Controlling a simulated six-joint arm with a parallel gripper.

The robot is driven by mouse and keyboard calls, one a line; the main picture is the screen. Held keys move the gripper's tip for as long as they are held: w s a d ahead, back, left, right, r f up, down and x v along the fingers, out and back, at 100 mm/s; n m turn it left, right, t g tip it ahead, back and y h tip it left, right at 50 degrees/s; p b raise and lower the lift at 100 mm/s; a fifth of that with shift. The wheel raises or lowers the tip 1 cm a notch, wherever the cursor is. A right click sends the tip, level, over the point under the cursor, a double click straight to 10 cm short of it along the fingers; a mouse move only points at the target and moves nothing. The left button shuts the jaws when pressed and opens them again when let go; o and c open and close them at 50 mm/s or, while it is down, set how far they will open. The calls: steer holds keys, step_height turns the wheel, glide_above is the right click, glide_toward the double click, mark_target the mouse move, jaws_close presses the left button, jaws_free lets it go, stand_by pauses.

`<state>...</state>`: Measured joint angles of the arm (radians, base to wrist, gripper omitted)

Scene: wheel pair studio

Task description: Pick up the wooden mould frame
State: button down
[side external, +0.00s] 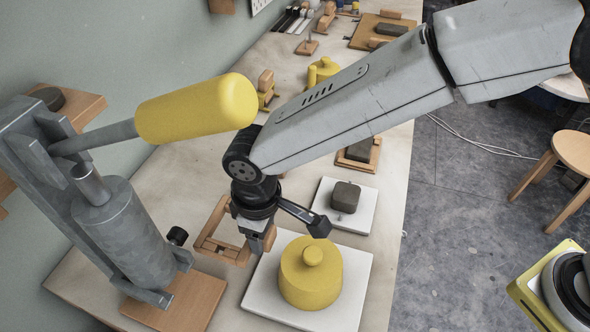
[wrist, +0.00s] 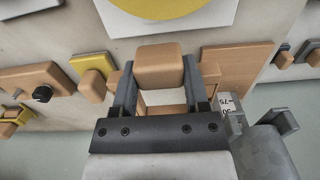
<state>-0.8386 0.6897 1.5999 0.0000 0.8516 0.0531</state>
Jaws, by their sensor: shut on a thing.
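The wooden mould frame (side external: 222,250) is a light brown rectangular frame with an open middle, in the side view left of the yellow lidded pot (side external: 311,272). My gripper (side external: 257,240) points down at the frame's right end and is shut on it. In the wrist view, my gripper (wrist: 158,82) has its two dark fingers on either side of a rounded wooden block of the frame (wrist: 158,64). Part of the frame is hidden behind the fingers and the gripper body. I cannot tell whether the frame touches the bench.
The pot stands on a white slab (side external: 358,268) close to the gripper. A grey press with a yellow-handled lever (side external: 195,108) rises at the left on a wooden base (side external: 190,304). A dark block (side external: 345,197) sits on another white slab (side external: 326,190) behind.

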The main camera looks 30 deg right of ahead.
steer(key=s+d+r, duration=0.1)
steer(key=s+d, duration=0.1)
steer(key=s+d+r, duration=0.2)
steer(key=s, duration=0.1)
steer(key=s+d+r, duration=0.1)
steer(key=s+d, duration=0.1)
steer(key=shift+s+r, duration=0.15)
steer(key=shift+r, duration=0.05)
